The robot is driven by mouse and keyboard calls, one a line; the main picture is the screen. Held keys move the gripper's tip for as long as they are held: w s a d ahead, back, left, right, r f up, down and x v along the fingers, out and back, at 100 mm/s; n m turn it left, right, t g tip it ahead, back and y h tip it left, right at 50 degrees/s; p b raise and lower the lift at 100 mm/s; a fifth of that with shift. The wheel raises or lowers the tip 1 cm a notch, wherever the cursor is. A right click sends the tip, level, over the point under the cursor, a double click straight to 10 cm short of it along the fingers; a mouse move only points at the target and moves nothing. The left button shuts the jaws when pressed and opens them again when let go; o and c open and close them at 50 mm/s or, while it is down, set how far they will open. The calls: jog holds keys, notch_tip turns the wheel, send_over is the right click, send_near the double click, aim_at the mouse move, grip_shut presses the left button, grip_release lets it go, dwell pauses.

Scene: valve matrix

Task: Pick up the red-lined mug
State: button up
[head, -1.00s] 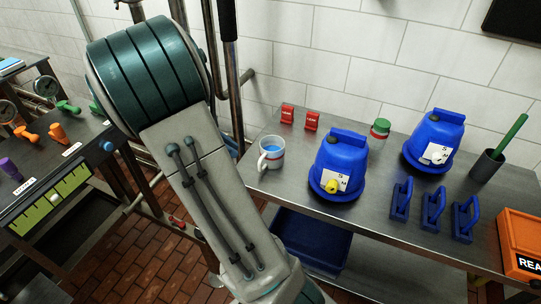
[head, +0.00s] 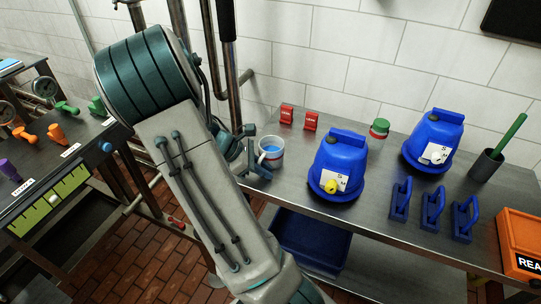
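My gripper (head: 257,153) is at the mug's left, by the handle. Its fingers look spread, one higher and one lower. Part of the gripper is hidden behind my arm, and I cannot tell whether it touches the mug.
Two blue domed units (head: 337,167) (head: 434,141) stand right of the mug on the metal table (head: 370,216). Red tags (head: 311,121) and a green-lidded jar (head: 380,127) are behind. Blue handled blocks (head: 433,210) and an orange box (head: 523,245) are farther right.

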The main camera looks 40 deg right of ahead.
jog(key=shift+c, duration=0.3)
grip_shut()
jog(key=shift+r, duration=0.15)
jog(key=shift+r, duration=0.3)
jog(key=r, duration=0.3)
jog(key=shift+s+a+r, duration=0.15)
jog(key=shift+s+r, duration=0.1)
jog(key=shift+r, duration=0.05)
jog(key=s+a+r, duration=0.4)
jog(key=s+r, duration=0.2)
jog(key=s, duration=0.4)
jog(key=shift+s+r, duration=0.2)
jog(key=shift+r, duration=0.05)
